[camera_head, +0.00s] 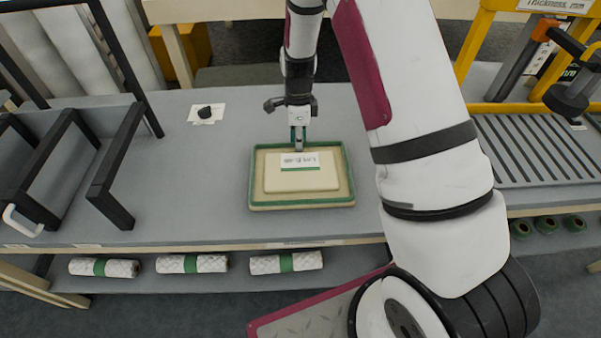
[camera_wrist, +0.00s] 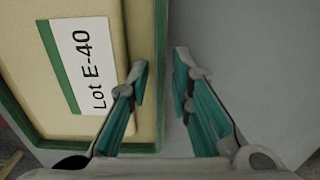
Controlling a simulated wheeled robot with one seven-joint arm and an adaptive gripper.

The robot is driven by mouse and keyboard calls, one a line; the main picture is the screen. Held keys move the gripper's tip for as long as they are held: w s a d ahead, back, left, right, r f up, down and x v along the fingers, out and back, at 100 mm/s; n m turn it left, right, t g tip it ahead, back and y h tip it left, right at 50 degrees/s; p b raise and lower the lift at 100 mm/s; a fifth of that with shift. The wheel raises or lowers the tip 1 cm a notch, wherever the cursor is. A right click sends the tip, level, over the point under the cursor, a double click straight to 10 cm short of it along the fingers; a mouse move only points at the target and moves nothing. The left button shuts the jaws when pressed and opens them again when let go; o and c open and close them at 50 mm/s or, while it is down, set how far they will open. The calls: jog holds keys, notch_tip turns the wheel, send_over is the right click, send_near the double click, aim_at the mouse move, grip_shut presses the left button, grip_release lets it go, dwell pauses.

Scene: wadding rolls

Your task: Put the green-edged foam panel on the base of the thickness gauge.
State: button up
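The green-edged foam panel (camera_head: 302,182) lies flat on the grey table, cream with a green border, a raised middle and a white label. In the wrist view the panel (camera_wrist: 122,35) fills the left side and its label reads "Lot E-40". My gripper (camera_head: 298,141) is at the panel's far edge. In the wrist view my gripper (camera_wrist: 161,78) is open, one finger over the panel and the other outside its green edge. Contact cannot be told. The thickness gauge (camera_head: 572,98) stands at the right, with a yellow frame and dark arm; a grey slatted surface (camera_head: 540,150) lies in front.
Black racks (camera_head: 118,170) stand at the left of the table. A small black knob-like object (camera_head: 205,112) sits on a white card. White rolls with green bands (camera_head: 286,262) lie on the shelf below. My arm hides the table between panel and gauge.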

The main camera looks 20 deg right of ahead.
grip_shut()
jog(key=shift+r, duration=0.1)
